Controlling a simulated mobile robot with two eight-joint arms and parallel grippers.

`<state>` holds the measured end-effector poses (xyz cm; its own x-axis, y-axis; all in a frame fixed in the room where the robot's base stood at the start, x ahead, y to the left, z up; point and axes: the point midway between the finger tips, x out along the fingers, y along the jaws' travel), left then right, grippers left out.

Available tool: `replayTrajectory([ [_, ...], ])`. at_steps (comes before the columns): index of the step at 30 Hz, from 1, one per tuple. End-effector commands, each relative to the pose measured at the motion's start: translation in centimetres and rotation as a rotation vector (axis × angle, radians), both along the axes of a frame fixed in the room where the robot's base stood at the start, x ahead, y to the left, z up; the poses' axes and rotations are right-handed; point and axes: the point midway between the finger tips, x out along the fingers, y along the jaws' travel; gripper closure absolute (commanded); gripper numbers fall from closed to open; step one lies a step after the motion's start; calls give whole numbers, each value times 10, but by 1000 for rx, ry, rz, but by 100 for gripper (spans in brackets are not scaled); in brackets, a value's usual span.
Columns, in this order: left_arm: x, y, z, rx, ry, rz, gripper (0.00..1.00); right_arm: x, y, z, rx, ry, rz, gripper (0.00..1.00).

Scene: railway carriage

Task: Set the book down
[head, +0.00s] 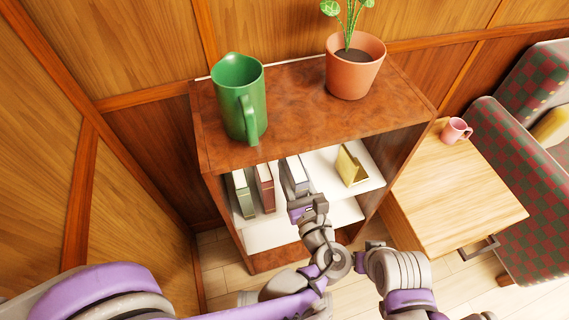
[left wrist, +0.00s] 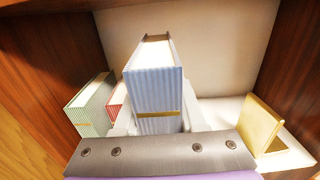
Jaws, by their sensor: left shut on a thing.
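The book (head: 298,171) is pale blue and white striped, with a gold band, and stands upright in the left wrist view (left wrist: 155,88). My left gripper (head: 297,192) is shut on its lower part, inside the opening of the brown shelf unit (head: 292,110). A green book (head: 243,193) and a red book (head: 265,187) stand to its left on the white shelf board (head: 325,184). A yellow bookend (head: 350,166) stands to its right, with a gap between. The book's bottom edge is hidden, so I cannot tell whether it touches the board. My right gripper is not in view.
A green mug (head: 238,98) and a potted plant (head: 355,68) stand on top of the unit. A wooden cabinet (head: 459,190) with a pink mug (head: 456,130) is to the right, beside a checked seat (head: 505,150). Wood-panelled walls are close behind and to the left.

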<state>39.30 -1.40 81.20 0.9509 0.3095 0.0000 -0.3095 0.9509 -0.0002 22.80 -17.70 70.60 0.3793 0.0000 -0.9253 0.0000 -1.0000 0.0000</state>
Motion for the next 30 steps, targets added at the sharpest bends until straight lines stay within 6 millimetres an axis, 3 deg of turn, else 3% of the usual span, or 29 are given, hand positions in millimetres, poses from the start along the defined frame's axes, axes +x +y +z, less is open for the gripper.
replayTrajectory([
  [3,28,10,0,3,-1,5,100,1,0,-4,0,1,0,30],
  [9,63,22,0,2,0,4,100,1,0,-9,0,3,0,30],
  [12,60,19,-20,1,0,0,100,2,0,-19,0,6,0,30],
  [20,59,19,-37,1,-1,0,100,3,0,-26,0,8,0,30],
  [27,61,19,-70,1,-1,0,100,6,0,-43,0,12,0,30],
  [30,63,20,-71,1,-1,-1,100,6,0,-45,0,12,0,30],
])
